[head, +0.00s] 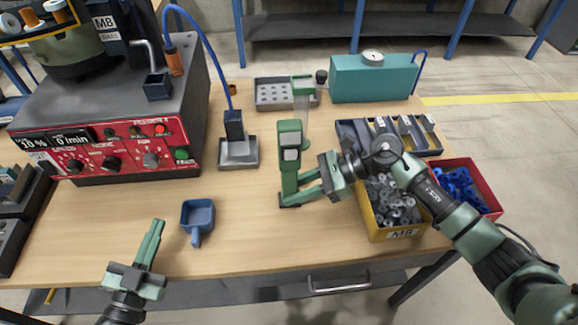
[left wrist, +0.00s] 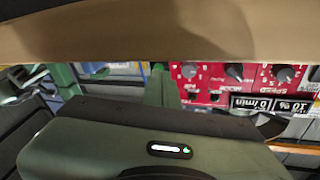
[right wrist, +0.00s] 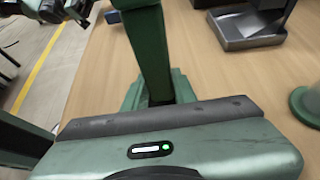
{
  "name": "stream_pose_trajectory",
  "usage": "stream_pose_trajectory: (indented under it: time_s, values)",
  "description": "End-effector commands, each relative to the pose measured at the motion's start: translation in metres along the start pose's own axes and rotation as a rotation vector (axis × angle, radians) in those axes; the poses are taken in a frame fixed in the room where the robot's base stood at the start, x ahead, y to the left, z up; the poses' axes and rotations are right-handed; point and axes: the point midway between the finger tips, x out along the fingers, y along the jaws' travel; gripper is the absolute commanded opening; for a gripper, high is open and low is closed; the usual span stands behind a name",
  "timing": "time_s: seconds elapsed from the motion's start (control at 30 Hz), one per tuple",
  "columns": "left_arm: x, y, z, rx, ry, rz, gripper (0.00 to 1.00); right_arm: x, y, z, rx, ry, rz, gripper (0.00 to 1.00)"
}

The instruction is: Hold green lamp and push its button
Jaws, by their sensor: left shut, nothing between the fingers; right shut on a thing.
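The green lamp (head: 289,165) is upright over the middle of the table, with a pale grey panel near its top and a dark foot. I cannot tell whether the foot touches the table, and I cannot make out the button clearly. My right gripper (head: 299,188) comes from the right and is shut on the lamp's lower part. My left gripper (head: 157,226) is shut and empty near the table's front edge, well to the left of the lamp. Its finger (left wrist: 160,88) shows in the left wrist view.
A blue scoop (head: 198,214) lies between my left gripper and the lamp. A red control box (head: 110,145) stands at the left. A yellow bin (head: 378,228) of metal parts and a red bin (head: 487,195) of blue parts are under my right arm. A grey tray (head: 250,158) sits behind.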

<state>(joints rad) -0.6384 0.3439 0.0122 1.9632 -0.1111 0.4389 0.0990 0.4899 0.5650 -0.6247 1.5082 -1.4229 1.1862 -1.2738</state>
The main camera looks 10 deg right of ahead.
Motion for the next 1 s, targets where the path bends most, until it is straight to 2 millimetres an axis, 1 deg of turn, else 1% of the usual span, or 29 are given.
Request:
stream_pose_trajectory:
  time_s: [0.03,0.07,0.1,0.17,0.2,0.27,0.3,0.37,0.4,0.5,0.6,0.73,0.83,1.0]
  values:
    - [0.008,0.023,-0.011,-0.018,0.030,0.022,0.00,0.000,0.000,0.000,0.000,0.000,0.000,0.00]
    - [0.012,0.036,-0.017,-0.027,0.047,0.035,0.00,0.000,0.000,0.000,0.000,0.000,0.000,0.00]
    - [0.017,0.053,-0.025,-0.037,0.069,0.054,0.00,0.000,0.000,0.000,0.000,0.000,0.000,0.00]
    - [0.023,0.079,-0.040,-0.054,0.104,0.079,0.00,0.000,0.000,0.000,0.000,0.000,0.000,0.00]
    - [0.027,0.095,-0.051,-0.064,0.129,0.096,0.00,0.000,0.000,0.000,0.000,0.000,0.000,0.00]
    - [0.032,0.119,-0.068,-0.081,0.168,0.120,0.00,0.000,0.000,0.000,0.000,0.000,0.000,0.00]
    - [0.035,0.134,-0.081,-0.093,0.194,0.135,0.00,0.000,0.000,0.000,0.000,0.000,0.000,0.00]
    - [0.038,0.156,-0.100,-0.108,0.233,0.158,0.00,0.000,0.000,0.000,0.000,0.000,0.000,0.00]
    - [0.039,0.170,-0.113,-0.118,0.260,0.171,0.00,0.000,0.000,0.000,0.000,0.000,0.000,0.00]
    - [0.040,0.199,-0.143,-0.141,0.320,0.201,0.00,0.000,0.000,0.000,0.000,0.000,0.000,0.00]
    - [0.039,0.220,-0.168,-0.159,0.368,0.223,0.00,0.000,0.000,0.000,0.000,0.000,0.000,0.00]
    - [0.037,0.236,-0.190,-0.172,0.411,0.241,0.00,0.000,0.000,0.000,0.000,0.000,0.000,0.00]
    - [0.037,0.241,-0.197,-0.176,0.426,0.246,0.00,0.000,0.000,0.000,0.000,0.000,0.000,0.00]
    - [0.047,0.240,-0.197,-0.176,0.431,0.247,0.00,0.000,0.000,0.000,0.001,0.000,0.000,0.00]
